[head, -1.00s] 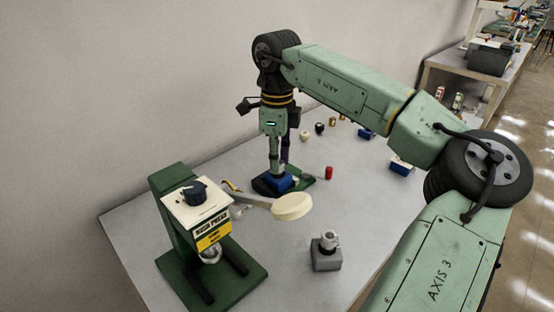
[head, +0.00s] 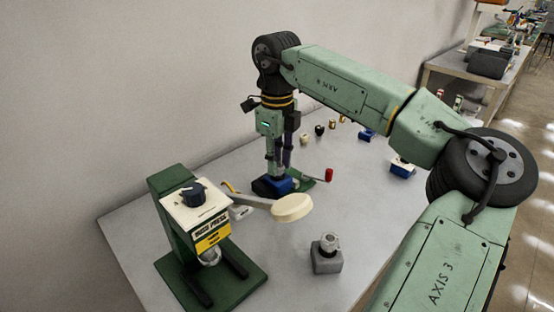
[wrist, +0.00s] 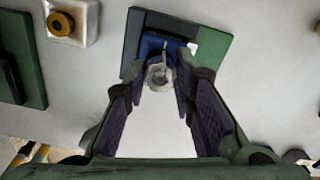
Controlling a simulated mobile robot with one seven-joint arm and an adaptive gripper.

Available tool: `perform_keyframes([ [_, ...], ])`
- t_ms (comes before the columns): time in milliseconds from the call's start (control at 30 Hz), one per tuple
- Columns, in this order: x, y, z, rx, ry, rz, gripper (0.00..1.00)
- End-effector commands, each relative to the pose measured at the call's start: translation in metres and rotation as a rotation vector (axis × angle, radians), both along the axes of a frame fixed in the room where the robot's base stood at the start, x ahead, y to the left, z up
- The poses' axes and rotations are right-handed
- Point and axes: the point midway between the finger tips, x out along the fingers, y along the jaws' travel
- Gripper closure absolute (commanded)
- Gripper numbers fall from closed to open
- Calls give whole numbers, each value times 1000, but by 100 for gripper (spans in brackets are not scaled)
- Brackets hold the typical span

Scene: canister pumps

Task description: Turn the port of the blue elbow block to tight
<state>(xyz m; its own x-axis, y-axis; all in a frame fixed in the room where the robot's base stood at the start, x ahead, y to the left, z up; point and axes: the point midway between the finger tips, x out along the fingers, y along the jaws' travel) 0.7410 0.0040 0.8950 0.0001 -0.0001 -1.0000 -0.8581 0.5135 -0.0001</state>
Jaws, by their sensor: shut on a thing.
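The blue elbow block (head: 270,186) sits in a dark fixture on a green base plate (head: 303,184) at the back of the table. In the wrist view the blue block (wrist: 152,43) shows at the top, with its grey round port (wrist: 159,74) facing the camera. My gripper (head: 279,172) points straight down over the block. In the wrist view its two fingertips (wrist: 161,82) stand on either side of the port, shut on it. The fingers partly hide the port in the head view, and I cannot read its marking.
A green press (head: 200,230) with a cream-ended lever (head: 291,208) stands front left. A grey block with a round fitting (head: 327,254) stands front centre. A red cylinder (head: 328,174) is right of the block. Several small parts lie behind; the table's middle right is clear.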

Motion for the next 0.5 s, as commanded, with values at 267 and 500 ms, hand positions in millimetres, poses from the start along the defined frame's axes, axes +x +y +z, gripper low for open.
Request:
perform_keyframes([
  [267,0,0,0,0,0,0,63],
  [500,0,0,0,0,0,1,55],
])
